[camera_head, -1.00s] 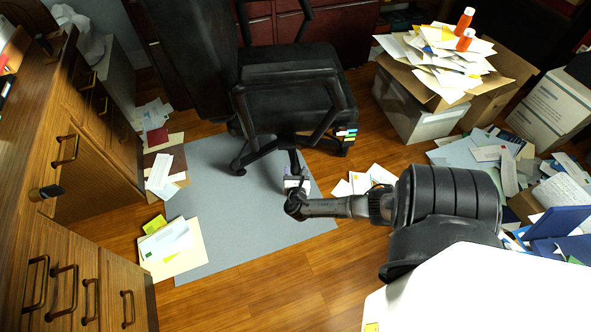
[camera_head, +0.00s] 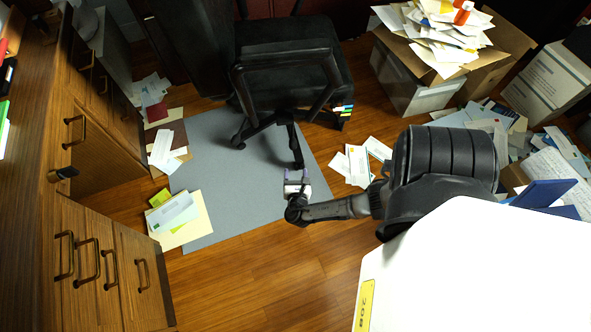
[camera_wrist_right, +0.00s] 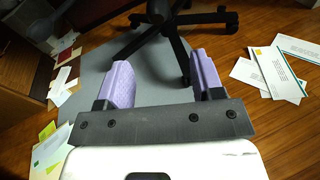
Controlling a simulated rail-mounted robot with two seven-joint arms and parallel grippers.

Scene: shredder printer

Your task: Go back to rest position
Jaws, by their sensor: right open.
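My right gripper (camera_head: 297,178) reaches out over the grey floor mat (camera_head: 215,215), just in front of the office chair's base. In the right wrist view its two purple fingers (camera_wrist_right: 162,68) stand well apart with nothing held between them. The black wheeled base of the chair (camera_wrist_right: 165,20) shows beyond the fingertips; I cannot tell the exact gap to it. My left gripper is not in view.
A wooden desk with drawers (camera_head: 95,250) stands on the left. The black office chair (camera_head: 290,65) is ahead. A paper-filled cardboard box (camera_head: 490,70) and scattered papers (camera_head: 360,165) lie to the right. The wooden floor (camera_head: 250,285) in front is clear.

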